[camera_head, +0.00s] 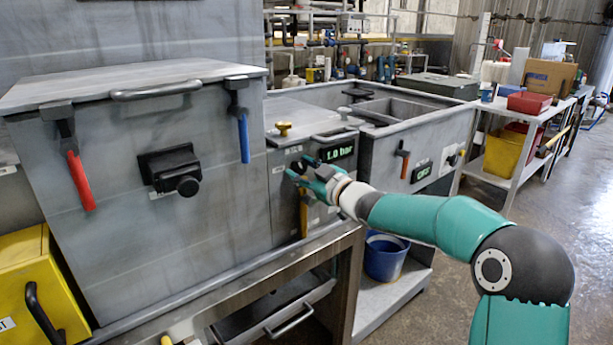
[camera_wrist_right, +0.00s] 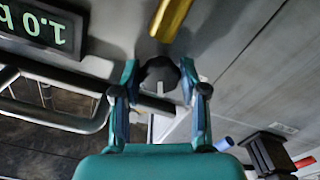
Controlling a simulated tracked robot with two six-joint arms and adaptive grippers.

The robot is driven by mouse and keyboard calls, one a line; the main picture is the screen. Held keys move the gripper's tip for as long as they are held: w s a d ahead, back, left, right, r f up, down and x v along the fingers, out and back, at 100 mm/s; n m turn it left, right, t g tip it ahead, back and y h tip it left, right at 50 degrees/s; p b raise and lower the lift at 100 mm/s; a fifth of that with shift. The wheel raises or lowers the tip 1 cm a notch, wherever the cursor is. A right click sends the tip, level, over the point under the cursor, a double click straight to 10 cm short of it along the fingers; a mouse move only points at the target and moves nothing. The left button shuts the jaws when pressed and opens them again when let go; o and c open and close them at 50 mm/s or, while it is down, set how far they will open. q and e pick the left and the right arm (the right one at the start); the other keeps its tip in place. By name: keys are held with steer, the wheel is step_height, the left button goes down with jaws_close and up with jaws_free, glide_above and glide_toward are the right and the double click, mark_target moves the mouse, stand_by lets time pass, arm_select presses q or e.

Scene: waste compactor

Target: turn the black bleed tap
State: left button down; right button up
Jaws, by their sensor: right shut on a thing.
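The black bleed tap (camera_wrist_right: 159,73) is a dark knob between the fingertips in the right wrist view. My right gripper (camera_wrist_right: 160,85) has one teal finger on each side of it and is shut on it. In the head view the right gripper (camera_head: 297,174) is at the front of the grey middle unit, just left of and below the green display (camera_head: 337,153) reading 1.0 bar. The tap is mostly hidden by the fingers there. My left gripper is not in view.
A yellow lever (camera_head: 304,215) hangs just below the gripper. A blue bucket (camera_head: 385,259) stands below my right arm.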

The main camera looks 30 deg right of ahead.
steer(key=n+b, duration=0.1)
steer(key=n, duration=0.1)
steer(key=n+b, duration=0.1)
steer(key=n, duration=0.1)
steer(key=n+b, duration=0.1)
steer(key=n, duration=0.1)
steer(key=shift+f, duration=0.4)
steer(key=n+b, duration=0.2)
steer(key=n, duration=0.3)
steer(key=shift+n, duration=0.3)
steer(key=shift+a, duration=0.1)
steer(key=o, duration=1.1)
steer(key=shift+r, duration=0.15)
steer(key=shift+o, duration=0.2)
steer(key=shift+s+r, duration=0.1)
steer(key=shift+r, duration=0.05)
